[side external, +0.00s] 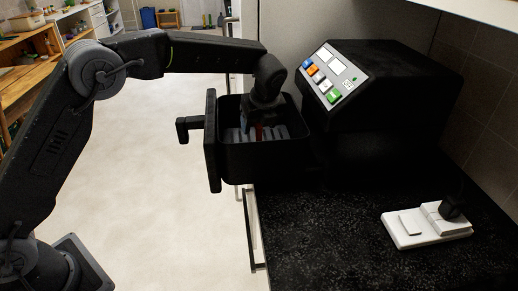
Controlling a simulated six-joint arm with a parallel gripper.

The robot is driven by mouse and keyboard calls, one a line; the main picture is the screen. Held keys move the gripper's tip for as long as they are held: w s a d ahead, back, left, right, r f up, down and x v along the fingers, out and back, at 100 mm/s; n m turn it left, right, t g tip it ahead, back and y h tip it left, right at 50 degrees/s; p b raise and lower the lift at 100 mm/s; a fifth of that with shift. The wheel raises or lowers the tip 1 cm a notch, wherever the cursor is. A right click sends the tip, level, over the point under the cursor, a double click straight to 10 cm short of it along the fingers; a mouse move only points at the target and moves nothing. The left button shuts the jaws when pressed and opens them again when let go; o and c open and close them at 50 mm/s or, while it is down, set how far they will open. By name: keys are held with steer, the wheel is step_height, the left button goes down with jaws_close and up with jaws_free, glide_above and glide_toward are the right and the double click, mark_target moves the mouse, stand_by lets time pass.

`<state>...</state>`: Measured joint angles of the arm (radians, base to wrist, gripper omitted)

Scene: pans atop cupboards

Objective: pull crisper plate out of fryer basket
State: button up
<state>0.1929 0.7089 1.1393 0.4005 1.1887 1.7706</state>
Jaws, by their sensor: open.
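The black fryer basket (262,163) is pulled out from the black air fryer (385,90) and juts past the counter's edge, its handle (188,127) to the left. The crisper plate (238,135) shows as grey slatted strips low inside the basket. A small red part (259,131) shows inside, just below my gripper. My gripper (260,122) points down into the basket from above and is open. Its fingertips are mostly hidden by the basket's rim and dark interior, so I cannot tell if they touch the plate.
The dark speckled counter (350,240) has free room in front of the fryer. A white wall socket-like block (415,229) with a black plug (453,206) lies at right. Shelves with items stand far behind at left, over a pale floor (150,190).

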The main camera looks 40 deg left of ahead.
steer(key=shift+w+a+f, duration=0.1)
steer(key=shift+a+f, duration=0.05)
steer(key=shift+f, duration=0.2)
steer(key=shift+c, duration=0.3)
steer(key=shift+r, duration=0.1)
jaws_close()
